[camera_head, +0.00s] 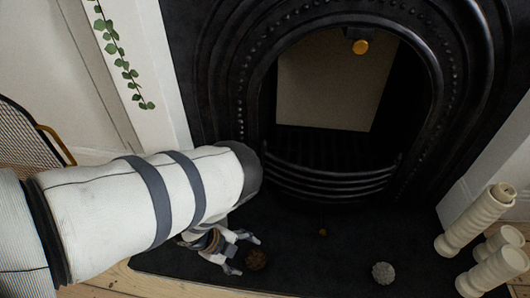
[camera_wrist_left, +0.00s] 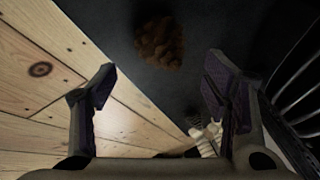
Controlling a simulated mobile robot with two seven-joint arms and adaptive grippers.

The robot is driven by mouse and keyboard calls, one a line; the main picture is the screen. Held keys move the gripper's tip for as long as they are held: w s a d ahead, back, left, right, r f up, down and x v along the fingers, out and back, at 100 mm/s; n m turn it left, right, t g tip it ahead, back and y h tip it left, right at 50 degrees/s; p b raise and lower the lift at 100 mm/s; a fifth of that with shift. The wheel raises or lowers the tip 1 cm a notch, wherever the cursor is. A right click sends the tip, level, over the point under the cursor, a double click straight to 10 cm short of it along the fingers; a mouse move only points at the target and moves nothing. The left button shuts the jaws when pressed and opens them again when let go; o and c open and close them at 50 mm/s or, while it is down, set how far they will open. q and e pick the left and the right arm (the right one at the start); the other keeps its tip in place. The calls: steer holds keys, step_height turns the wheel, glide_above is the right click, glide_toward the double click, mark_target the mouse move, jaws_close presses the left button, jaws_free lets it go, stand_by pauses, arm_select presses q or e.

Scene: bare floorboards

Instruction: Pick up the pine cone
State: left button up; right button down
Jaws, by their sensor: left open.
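A greyish, round, cone-like object (camera_head: 383,272) lies farther right on the slab. My right gripper is not in view.
A black fireplace (camera_head: 330,180) with a curved grate stands behind the slab. Pale candlesticks (camera_head: 478,220) stand at the right. A small brown object (camera_head: 323,232) lies near the grate. Wooden floorboards (camera_wrist_left: 40,100) border the slab. A mesh screen (camera_head: 25,140) is at the left.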

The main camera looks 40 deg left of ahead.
mark_target(251, 259)
arm_select(q)
steer(key=shift+b+x, duration=0.3)
steer(key=shift+x, duration=0.75)
steer(key=b+x, duration=0.2)
steer(key=x, duration=0.1)
steer(key=b+x, duration=0.1)
steer(key=shift+s+a+f, duration=0.1)
steer(key=shift+a+f, duration=0.1)
steer(key=shift+f, duration=0.2)
steer(key=shift+d+f, duration=0.1)
steer(key=shift+f, duration=0.1)
steer(key=shift+r, duration=0.15)
steer(key=shift+c, duration=0.3)
steer(key=c, duration=0.9)
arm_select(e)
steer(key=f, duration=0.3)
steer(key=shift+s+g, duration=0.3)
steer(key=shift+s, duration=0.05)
